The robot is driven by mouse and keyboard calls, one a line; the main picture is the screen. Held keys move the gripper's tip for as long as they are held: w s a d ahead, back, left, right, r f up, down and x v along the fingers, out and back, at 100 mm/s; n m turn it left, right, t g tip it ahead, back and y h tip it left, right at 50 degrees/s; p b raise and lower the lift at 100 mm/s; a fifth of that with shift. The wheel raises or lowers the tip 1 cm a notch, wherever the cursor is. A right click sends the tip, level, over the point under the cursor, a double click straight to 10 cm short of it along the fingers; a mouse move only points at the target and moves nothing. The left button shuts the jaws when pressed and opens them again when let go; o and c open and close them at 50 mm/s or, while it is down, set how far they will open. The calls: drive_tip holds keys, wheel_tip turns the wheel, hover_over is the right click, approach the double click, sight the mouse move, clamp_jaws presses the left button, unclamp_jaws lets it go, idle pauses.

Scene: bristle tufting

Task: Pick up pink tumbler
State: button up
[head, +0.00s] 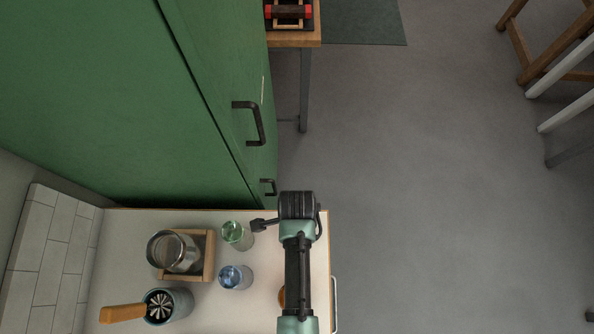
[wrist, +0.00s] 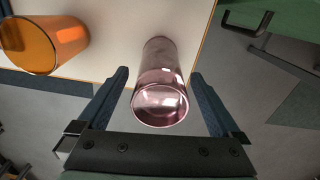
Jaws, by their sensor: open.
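The pink tumbler (wrist: 162,82) is see-through and shows in the wrist view, with its round rim nearest the camera. It stands near the edge of the pale counter top. My gripper (wrist: 160,73) is open, with one dark finger on each side of the tumbler. A gap shows between each finger and the glass, and I cannot tell of any contact. In the head view the pink tumbler is not seen; my arm covers that part of the counter.
An orange tumbler (wrist: 42,46) stands to the left in the wrist view. In the head view, a green glass (head: 236,235), a blue glass (head: 235,277), a jar in a wooden tray (head: 208,256) and a utensil pot (head: 167,306) share the counter. A green cabinet (head: 200,90) rises behind.

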clamp_jaws()
idle(0.5)
drive_tip(key=shift+r, duration=0.15)
